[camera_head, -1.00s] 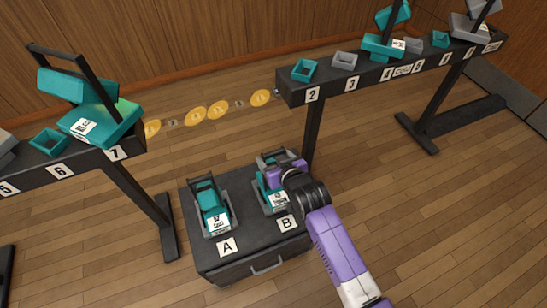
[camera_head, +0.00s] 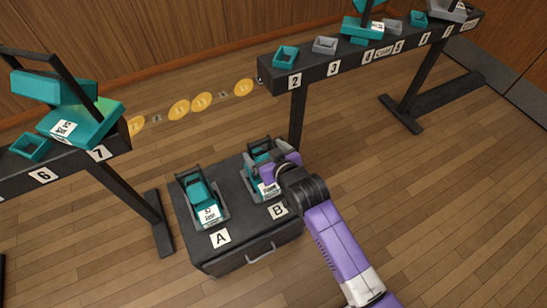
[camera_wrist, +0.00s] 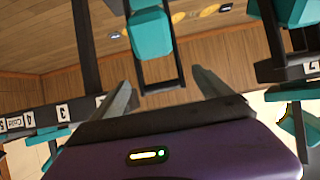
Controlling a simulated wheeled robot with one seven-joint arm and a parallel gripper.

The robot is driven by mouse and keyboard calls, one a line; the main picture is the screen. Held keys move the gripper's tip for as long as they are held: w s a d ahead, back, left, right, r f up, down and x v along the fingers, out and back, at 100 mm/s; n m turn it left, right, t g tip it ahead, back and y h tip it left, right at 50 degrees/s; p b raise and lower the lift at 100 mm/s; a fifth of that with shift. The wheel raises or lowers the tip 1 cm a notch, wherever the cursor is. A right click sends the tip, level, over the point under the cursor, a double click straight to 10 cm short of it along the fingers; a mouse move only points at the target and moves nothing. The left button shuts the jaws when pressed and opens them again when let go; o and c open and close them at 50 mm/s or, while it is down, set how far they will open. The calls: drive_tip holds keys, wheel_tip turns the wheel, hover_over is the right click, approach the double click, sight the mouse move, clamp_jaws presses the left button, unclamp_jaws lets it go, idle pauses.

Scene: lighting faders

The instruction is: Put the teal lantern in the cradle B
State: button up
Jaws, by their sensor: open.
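A teal lantern (camera_head: 252,163) with a white label sits in cradle B, behind the B card on the dark cabinet (camera_head: 235,258). It looks upright, but my arm hides part of it. My gripper (camera_head: 260,170) is at this lantern's upper part. In the wrist view my open fingers (camera_wrist: 165,95) stand either side of a dark handle, with a teal body (camera_wrist: 151,34) beyond, seemingly the same lantern. The handle appears untouched. Another teal lantern (camera_head: 198,193) stands in cradle A (camera_head: 225,208), left of B.
A dark rail (camera_head: 345,65) with numbered cards and teal and grey trays runs at the back right. Another rail (camera_head: 75,172) at left carries a large teal lantern (camera_head: 85,122). Floor right of the cabinet is clear.

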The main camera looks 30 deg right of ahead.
drive_tip(key=v, duration=0.8)
drive_tip(key=shift+p, duration=0.35)
drive_tip(key=s+t, duration=0.1)
drive_tip(key=s, duration=1.7)
drive_tip(key=s+r+t, duration=0.1)
drive_tip(key=s+r, duration=1.2)
drive_tip(key=s, duration=0.2)
drive_tip(key=shift+t, duration=0.4)
